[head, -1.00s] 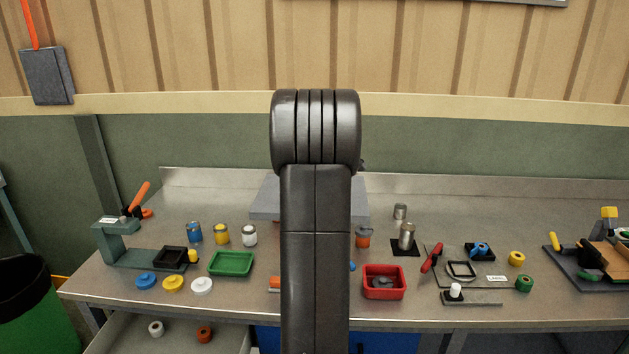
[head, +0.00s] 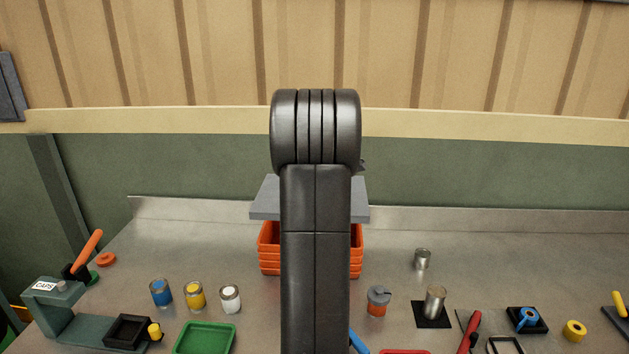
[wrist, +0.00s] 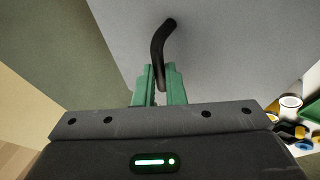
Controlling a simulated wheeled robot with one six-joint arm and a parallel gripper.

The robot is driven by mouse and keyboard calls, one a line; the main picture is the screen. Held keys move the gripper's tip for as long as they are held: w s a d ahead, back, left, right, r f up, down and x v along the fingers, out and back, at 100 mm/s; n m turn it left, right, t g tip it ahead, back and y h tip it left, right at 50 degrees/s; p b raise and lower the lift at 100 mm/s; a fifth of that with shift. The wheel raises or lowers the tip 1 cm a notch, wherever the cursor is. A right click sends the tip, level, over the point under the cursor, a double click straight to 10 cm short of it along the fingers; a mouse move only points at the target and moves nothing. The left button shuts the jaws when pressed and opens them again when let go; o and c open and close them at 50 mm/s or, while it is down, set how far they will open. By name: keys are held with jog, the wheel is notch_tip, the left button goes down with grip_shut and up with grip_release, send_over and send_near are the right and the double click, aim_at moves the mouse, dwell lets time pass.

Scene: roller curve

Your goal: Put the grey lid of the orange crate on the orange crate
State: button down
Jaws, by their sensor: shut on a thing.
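My gripper (wrist: 160,76) has green fingers shut on the dark bent handle (wrist: 160,45) of the grey lid (head: 264,203). The lid's flat grey face also fills much of the wrist view (wrist: 225,50). In the head view the lid shows on both sides of my arm, roughly level. The orange crate (head: 269,262) stands on the bench, its sides showing left and right of my arm, just below the lid in the picture. My arm hides the middle of both, and I cannot tell the gap between them. The gripper itself is hidden in the head view.
Blue, yellow and white jars (head: 195,297) stand left of the crate. A green tray (head: 204,339) is at the front left. An orange-and-grey container (head: 378,301) and a metal cylinder on a black pad (head: 434,303) stand to the right. The bench beside the crate is mostly clear.

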jog(key=shift+s+f, duration=0.1)
jog(key=shift+f, duration=0.35)
jog(key=shift+f+b, duration=1.1)
jog(key=shift+f, duration=0.9)
notch_tip(320, 180, down, 3)
jog(key=b, duration=0.3)
jog(key=shift+f+b, duration=0.2)
jog(key=shift+b, duration=0.2)
jog(key=shift+b, duration=0.6)
jog(key=shift+f+b, duration=0.9)
jog(key=shift+b, duration=0.1)
dwell(0.7)
jog(key=c, duration=0.9)
grip_release()
jog(key=shift+o, duration=0.2)
